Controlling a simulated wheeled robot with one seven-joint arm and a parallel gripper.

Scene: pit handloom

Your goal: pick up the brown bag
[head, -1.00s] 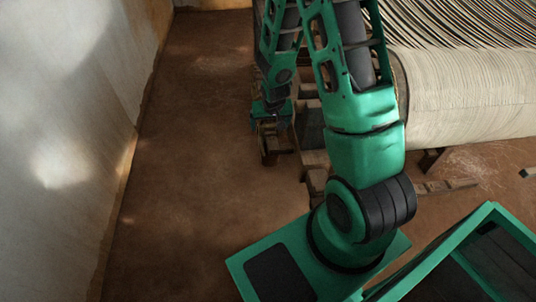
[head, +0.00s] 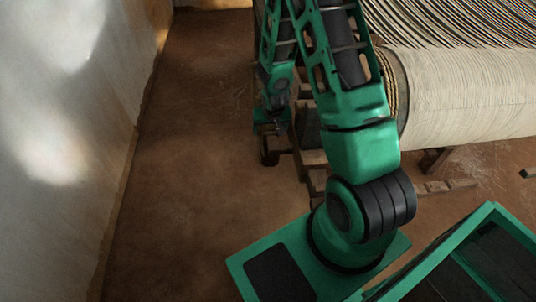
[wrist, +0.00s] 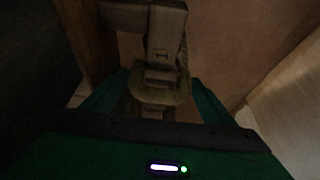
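My gripper (wrist: 160,88) shows in the dark wrist view with its two green fingers spread apart. A grey-brown object with a strap-like upper part and a rounded lower part, likely the brown bag (wrist: 165,38), lies between and beyond the fingers. I cannot tell whether the fingers touch it. In the head view my gripper (head: 269,137) is low beside the loom's left end, with a small dark brown shape at its tip. The bag cannot be made out clearly there, and my arm hides part of that area.
The loom's big cream warp roll (head: 465,92) and its wooden frame parts (head: 312,158) stand right of my gripper. A pale plaster wall (head: 70,120) runs along the left. The brown earth floor (head: 195,150) between wall and loom is clear.

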